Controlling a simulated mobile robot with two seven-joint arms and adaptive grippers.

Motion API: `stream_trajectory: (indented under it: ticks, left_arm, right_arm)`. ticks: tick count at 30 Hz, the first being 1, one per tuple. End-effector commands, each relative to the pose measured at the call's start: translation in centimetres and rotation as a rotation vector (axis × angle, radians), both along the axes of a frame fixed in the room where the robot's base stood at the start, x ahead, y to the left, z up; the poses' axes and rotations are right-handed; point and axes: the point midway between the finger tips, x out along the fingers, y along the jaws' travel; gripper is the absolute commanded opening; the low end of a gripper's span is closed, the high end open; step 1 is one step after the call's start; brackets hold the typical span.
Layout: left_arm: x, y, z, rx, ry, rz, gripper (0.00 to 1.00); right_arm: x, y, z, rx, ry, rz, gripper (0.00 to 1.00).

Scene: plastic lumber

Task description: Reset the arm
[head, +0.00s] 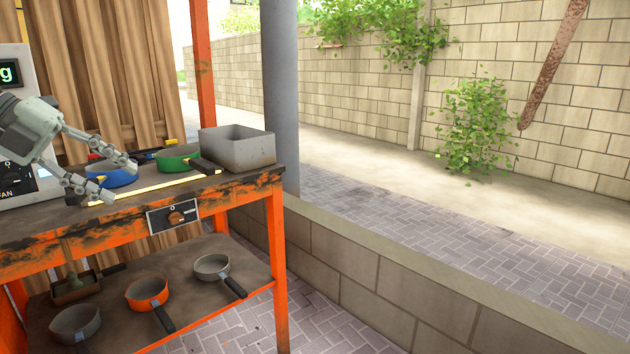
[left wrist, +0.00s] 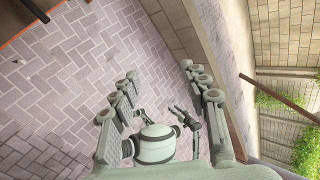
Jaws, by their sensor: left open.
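My left gripper (head: 123,183) comes in from the left in the head view, above the worktop of the orange table (head: 150,218). Its two fingers are spread apart with nothing between them. A blue pan (head: 112,180) shows behind the fingers; I cannot tell whether they touch it. In the left wrist view the same gripper (left wrist: 158,74) has its fingers wide apart, with grey paving beyond and no object between them. My right gripper is not clearly visible in either view.
A green pan (head: 177,160) and a grey metal box (head: 237,150) stand on the worktop right of the gripper. The lower shelf holds several pans, one orange (head: 147,292). A grey post (head: 280,90) and low block wall (head: 340,265) stand beside the table.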

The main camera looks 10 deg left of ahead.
Motion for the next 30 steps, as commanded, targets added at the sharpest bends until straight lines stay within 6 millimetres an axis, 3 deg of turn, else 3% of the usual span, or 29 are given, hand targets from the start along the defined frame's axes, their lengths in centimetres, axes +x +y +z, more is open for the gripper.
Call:
stream_trajectory:
  ticks: [1, 7, 11, 13, 17, 20, 24, 27, 30]
  left_arm:
    - [1.1, 0.2, -2.4, -0.118, -0.045, 0.058, 0.45]
    - [5.3, 2.8, -10.3, -0.52, -0.225, 0.435, 0.45]
    - [5.6, 5.7, -17.4, -0.714, -0.263, 0.766, 0.45]
    - [4.7, 7.0, -22.1, -0.79, -0.251, 0.964, 0.45]
    - [1.2, 7.8, -31.2, -0.869, -0.17, 1.321, 0.45]
    - [-2.5, 6.9, -37.8, -0.883, -0.067, 1.563, 0.45]
    - [-8.6, 3.2, -45.8, -0.852, 0.125, 1.854, 0.45]
    - [-13.2, -0.7, -50.1, -0.803, 0.289, 2.024, 0.45]
    - [-17.3, -4.8, -53.1, -0.742, 0.449, 2.15, 0.45]
  right_arm:
    - [0.0, 0.0, 0.0, 0.0, 0.0, 0.0, 0.4]
    - [0.0, 0.0, -0.1, 0.001, 0.0, 0.0, 0.4]
    - [0.0, 0.0, -0.1, 0.001, 0.0, 0.0, 0.4]
    - [0.0, 0.0, -0.2, 0.001, 0.0, 0.0, 0.4]
    - [0.0, 0.0, -0.2, 0.002, 0.0, 0.001, 0.4]
    - [0.0, 0.0, -0.2, 0.002, 0.0, 0.001, 0.4]
    - [0.0, 0.0, -0.3, 0.002, 0.0, 0.001, 0.4]
    - [0.0, 0.0, -0.3, 0.002, 0.001, 0.0, 0.4]
    - [0.0, 0.0, -0.3, 0.002, 0.001, 0.0, 0.4]
